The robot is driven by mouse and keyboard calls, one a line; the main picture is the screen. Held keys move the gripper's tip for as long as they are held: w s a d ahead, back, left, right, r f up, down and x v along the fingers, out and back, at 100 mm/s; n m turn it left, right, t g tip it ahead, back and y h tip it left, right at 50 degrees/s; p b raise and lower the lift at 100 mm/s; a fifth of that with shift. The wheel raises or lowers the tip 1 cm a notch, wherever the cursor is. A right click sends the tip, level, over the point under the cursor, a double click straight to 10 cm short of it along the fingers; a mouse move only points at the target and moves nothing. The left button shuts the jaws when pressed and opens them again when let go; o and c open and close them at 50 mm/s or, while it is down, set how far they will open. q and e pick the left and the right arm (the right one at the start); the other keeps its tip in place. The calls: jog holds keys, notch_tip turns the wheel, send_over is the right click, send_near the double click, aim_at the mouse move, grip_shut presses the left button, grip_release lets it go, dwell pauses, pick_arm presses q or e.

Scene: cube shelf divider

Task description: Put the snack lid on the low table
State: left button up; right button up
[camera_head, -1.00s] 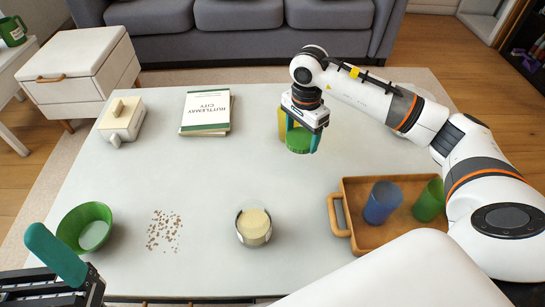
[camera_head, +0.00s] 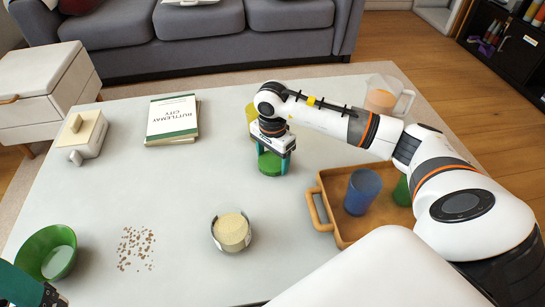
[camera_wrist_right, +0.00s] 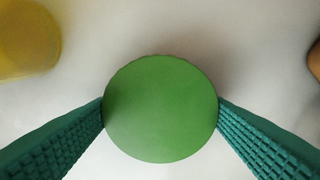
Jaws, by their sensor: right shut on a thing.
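The green round snack lid (camera_head: 269,164) is at the middle of the low table (camera_head: 200,190), in front of a yellow cup (camera_head: 251,111). My right gripper (camera_head: 272,160) points down and is shut on the lid, one teal finger on each side. In the right wrist view the lid (camera_wrist_right: 160,108) fills the space between the two fingers. Whether the lid touches the tabletop is hard to tell. My left gripper (camera_head: 30,288) is only partly in view at the bottom left corner, and its jaw opening cannot be judged.
A clear container with beige contents (camera_head: 231,231), scattered crumbs (camera_head: 136,248) and a green bowl (camera_head: 47,254) are at the front. A wooden tray (camera_head: 318,207) holds a blue cup (camera_head: 361,192) and a green cup (camera_head: 402,191).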

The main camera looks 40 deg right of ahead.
jog(key=o, duration=1.2)
jog(key=shift+f, duration=0.1)
